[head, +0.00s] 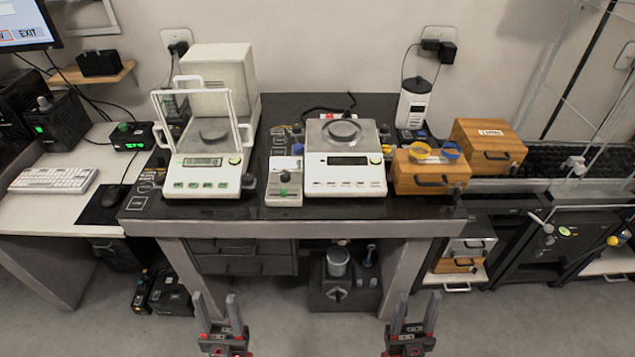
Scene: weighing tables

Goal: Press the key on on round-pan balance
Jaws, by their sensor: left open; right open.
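A white balance with a round metal pan (342,131) stands in the middle of the dark weighing table. Its display (348,161) is dark, and a row of small keys (346,184) runs along its front; their labels are too small to read. A second white balance (203,180) with a glass draft shield stands to its left; its display looks greenish and a round pan shows inside. My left gripper (216,298) is open and empty, low in front of the table. My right gripper (411,310) is open and empty, also low in front. Both are apart from the balances.
Wooden boxes (431,173) with yellow and blue rings on top stand right of the round-pan balance. The table's front edge (290,226) lies between my grippers and the balances.

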